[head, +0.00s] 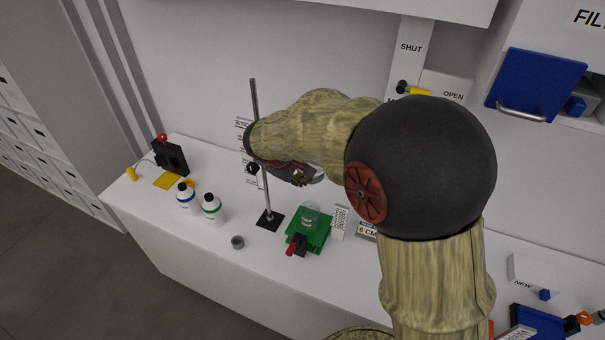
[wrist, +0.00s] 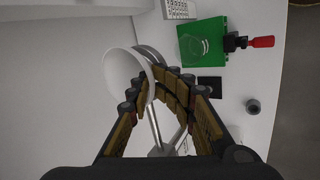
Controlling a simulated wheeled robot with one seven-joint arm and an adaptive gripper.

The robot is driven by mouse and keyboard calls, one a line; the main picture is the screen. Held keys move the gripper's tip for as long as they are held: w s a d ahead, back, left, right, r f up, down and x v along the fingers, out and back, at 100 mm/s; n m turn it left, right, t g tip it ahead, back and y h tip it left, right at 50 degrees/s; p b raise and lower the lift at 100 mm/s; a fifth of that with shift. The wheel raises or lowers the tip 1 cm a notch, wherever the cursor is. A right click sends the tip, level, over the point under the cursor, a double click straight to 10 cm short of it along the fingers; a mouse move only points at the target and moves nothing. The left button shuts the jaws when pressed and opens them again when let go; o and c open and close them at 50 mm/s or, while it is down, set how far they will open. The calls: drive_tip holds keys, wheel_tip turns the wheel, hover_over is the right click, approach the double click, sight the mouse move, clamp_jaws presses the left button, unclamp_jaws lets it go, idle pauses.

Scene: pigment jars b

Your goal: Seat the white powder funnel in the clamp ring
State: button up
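The white powder funnel (wrist: 122,72) shows in the wrist view with its wide mouth toward the camera. My gripper (wrist: 158,78) has its fingers curved together at the funnel's right rim and appears shut on it. The grey clamp ring (wrist: 148,54) shows partly behind the funnel, which looks close to it; I cannot tell whether they touch. In the head view my gripper (head: 300,178) is beside the upright rod (head: 266,195) of the stand, and my arm hides most of the funnel and ring. The stand's black base (head: 270,219) rests on the bench.
A glass jar (head: 310,215) stands on a green platform (head: 318,240) with a red-handled black part (head: 297,246), right of the stand. Two white bottles (head: 211,209) and a small grey cup (head: 237,242) are to the left. The bench front between them is clear.

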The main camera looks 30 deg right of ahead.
drive_tip(key=shift+o, duration=0.6)
drive_tip(key=shift+d, duration=0.25)
drive_tip(key=shift+w+a+r, duration=0.1)
drive_tip(key=shift+r, duration=0.15)
drive_tip(key=v, duration=1.2)
drive_tip(key=s+a+f+m+t+y+b, duration=0.1)
drive_tip(key=s+a+f+m+y+b, duration=0.1)
drive_tip(key=s+f+b, duration=0.6)
drive_tip(key=s+a+f+m+t+y+b, duration=0.1)
drive_tip(key=s+a+f+m+y+b, duration=0.2)
drive_tip(key=s, duration=1.1)
wheel_tip(320, 180, down, 6)
drive_tip(key=a+b, duration=0.2)
drive_tip(key=b, duration=0.4)
drive_tip(key=shift+s+r+t+y+b, duration=0.2)
drive_tip(key=shift+s+t+y+b, duration=0.2)
